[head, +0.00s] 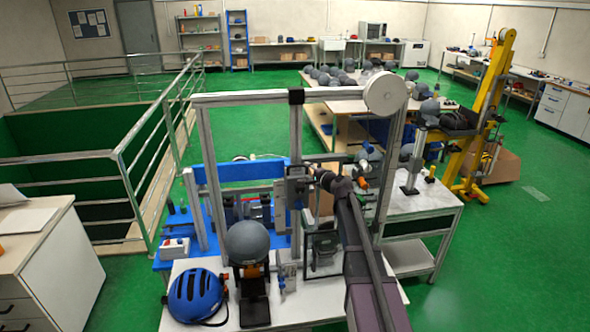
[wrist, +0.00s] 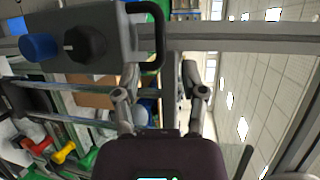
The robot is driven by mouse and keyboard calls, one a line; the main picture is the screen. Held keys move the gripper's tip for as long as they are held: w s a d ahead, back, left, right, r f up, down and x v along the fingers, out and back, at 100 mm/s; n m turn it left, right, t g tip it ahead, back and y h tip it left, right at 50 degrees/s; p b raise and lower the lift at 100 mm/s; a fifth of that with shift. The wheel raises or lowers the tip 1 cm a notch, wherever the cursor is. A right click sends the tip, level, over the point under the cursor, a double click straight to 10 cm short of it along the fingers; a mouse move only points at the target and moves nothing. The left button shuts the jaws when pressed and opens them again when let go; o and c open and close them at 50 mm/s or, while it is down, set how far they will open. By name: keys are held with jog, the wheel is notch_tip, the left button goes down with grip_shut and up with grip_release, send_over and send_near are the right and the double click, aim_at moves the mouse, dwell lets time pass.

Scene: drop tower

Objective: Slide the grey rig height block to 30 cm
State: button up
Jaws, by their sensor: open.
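The grey rig height block (head: 297,188) sits on the upright of the drop tower frame, roughly mid-height. In the wrist view the block (wrist: 75,42) fills the upper left, with a blue knob, a black knob and a black loop handle (wrist: 158,38). My gripper (wrist: 160,76) is open. Its two fingers point toward the handle, which appears between them, nearer the left finger. I cannot tell whether either finger touches it. In the head view my gripper (head: 313,178) is just right of the block, partly hidden by my arm. No height scale is readable.
A grey headform (head: 247,242) stands below the frame, beside a blue helmet (head: 196,296) on the white bench (head: 300,312). A white wheel (head: 385,93) tops the frame at right. A yellow lift (head: 488,110) stands farther right.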

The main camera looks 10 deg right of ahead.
aim_at(297, 166)
jog(key=b+x, duration=0.1)
jog(key=x, duration=0.6)
jog(key=shift+w+a, duration=0.1)
jog(key=shift+w, duration=0.1)
grip_shut()
